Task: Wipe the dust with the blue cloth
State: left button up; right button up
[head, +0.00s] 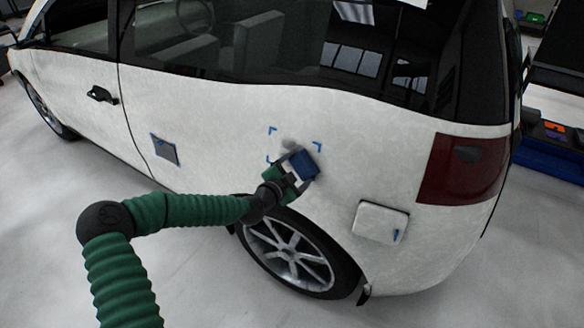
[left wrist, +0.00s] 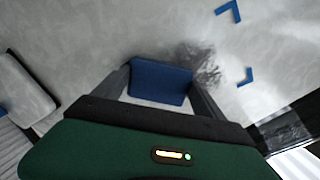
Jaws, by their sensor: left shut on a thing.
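The blue cloth (head: 304,165) is a small folded block held between the fingers of my left gripper (head: 296,172), at the white car's rear side panel above the wheel. The cloth also shows in the left wrist view (left wrist: 160,82), between the two fingers (left wrist: 160,92). The dust is a grey smudge (head: 289,144) on the panel, just up and left of the cloth in the head view. In the left wrist view the dust (left wrist: 205,65) lies beside the cloth's upper right edge. I cannot tell whether the cloth touches the panel. My right gripper is not in view.
Blue corner marks (head: 317,147) frame the dusty patch. A grey square with blue edging (head: 164,149) is on the panel to the left. A white box-like piece (head: 380,222) is on the panel at lower right. The rear wheel (head: 290,255) is below my gripper.

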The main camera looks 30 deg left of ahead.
aim_at(306, 161)
pick_arm(q)
jog(key=shift+d, duration=1.55)
jog(key=shift+w+r+p, duration=0.15)
jog(key=shift+r+p, duration=0.7)
jog(key=shift+r, duration=0.15)
jog(key=shift+a+f, duration=0.1)
jog(key=shift+a, duration=0.15)
jog(key=a, duration=0.2)
jog(key=shift+a+b, duration=0.35)
jog(key=shift+b, duration=0.05)
jog(key=shift+a, duration=0.7)
jog(key=shift+w+a+b, duration=0.2)
jog(key=shift+a+b, duration=0.75)
jog(key=shift+a, duration=2.8)
jog(key=shift+w+r+p, duration=0.25)
jog(key=shift+r+p, duration=0.3)
jog(key=shift+r, duration=0.4)
jog(key=shift+s+d+f+b, duration=0.15)
jog(key=shift+d+b, duration=0.2)
jog(key=shift+d, duration=1.7)
jog(key=shift+s+d+b, duration=0.1)
jog(key=shift+d+b, duration=0.2)
jog(key=shift+d, duration=1.75)
jog(key=shift+d+f+b, duration=0.1)
jog(key=shift+d+b, duration=0.3)
jog(key=shift+d, duration=1.6)
